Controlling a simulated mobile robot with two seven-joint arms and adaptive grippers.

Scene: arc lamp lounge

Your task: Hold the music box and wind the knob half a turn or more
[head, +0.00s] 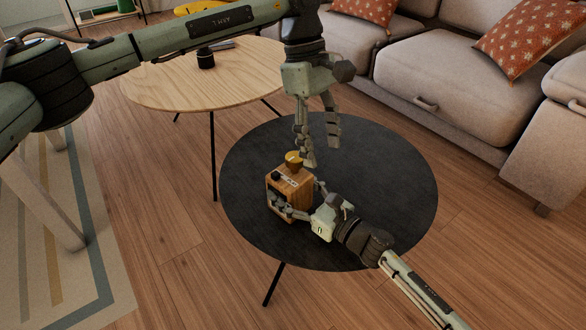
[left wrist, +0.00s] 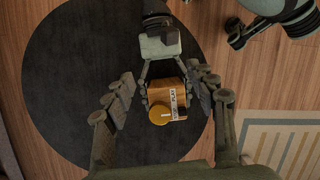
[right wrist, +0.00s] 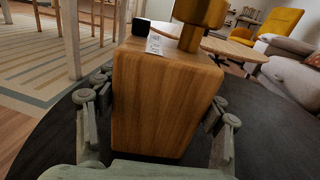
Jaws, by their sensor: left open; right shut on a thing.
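The music box (head: 290,194) is a wooden box with a round yellow knob (head: 294,157) on top, upright on the dark round table (head: 390,180). A small black part and a white label strip also show on its top. My right gripper (head: 295,200) is shut on the box's sides; the right wrist view shows a finger on each side of the box (right wrist: 165,105). My left gripper (head: 320,150) is open above the box, pointing down. In the left wrist view the knob (left wrist: 160,114) lies below and between its spread fingers, apart from them.
A light wooden round table (head: 150,85) with a small black object (head: 205,59) stands behind, under my left arm. A beige sofa (head: 450,70) with patterned cushions is at the right. The dark table's top is otherwise clear.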

